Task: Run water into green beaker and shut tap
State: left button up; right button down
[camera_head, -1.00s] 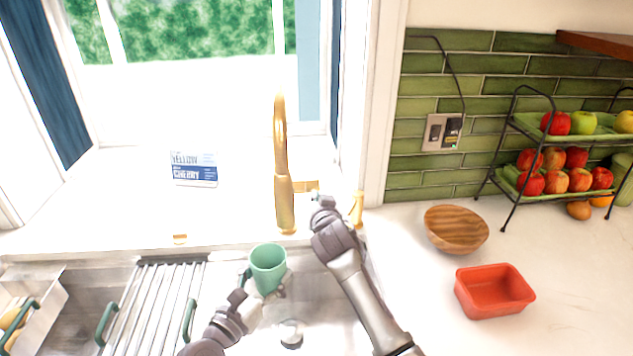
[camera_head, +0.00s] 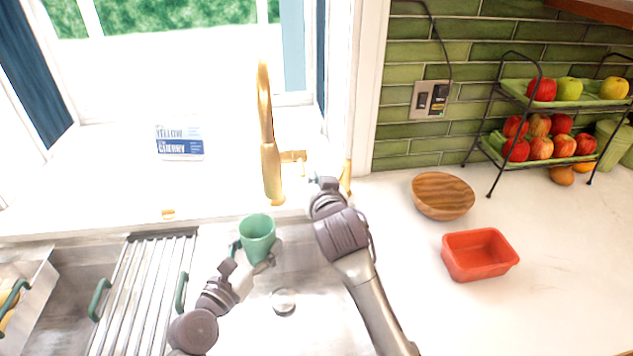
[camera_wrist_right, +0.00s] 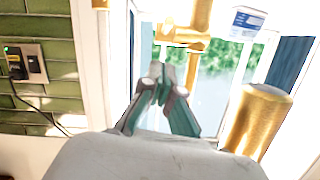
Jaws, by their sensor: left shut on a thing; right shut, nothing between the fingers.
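The green beaker (camera_head: 257,237) is upright over the sink, in front of the gold tap (camera_head: 270,165). My left gripper (camera_head: 252,258) is shut on the beaker. My right gripper (camera_head: 316,182) is at the right of the tap, by its gold lever (camera_head: 346,178); its fingertips are partly hidden by my arm. In the right wrist view my right gripper (camera_wrist_right: 160,75) is shut and empty, with the tap body (camera_wrist_right: 258,118) at right and a gold side piece (camera_wrist_right: 180,40) behind the fingers. No water stream is visible, and the beaker's inside is too small to judge.
A draining rack (camera_head: 145,290) lies over the sink at left. A wooden bowl (camera_head: 442,194) and a red container (camera_head: 478,254) stand on the right counter, with a fruit rack (camera_head: 545,135) behind.

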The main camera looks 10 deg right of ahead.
pick_arm(q)
jog(key=shift+w, duration=0.1)
pick_arm(e)
jog(key=shift+s, duration=0.55)
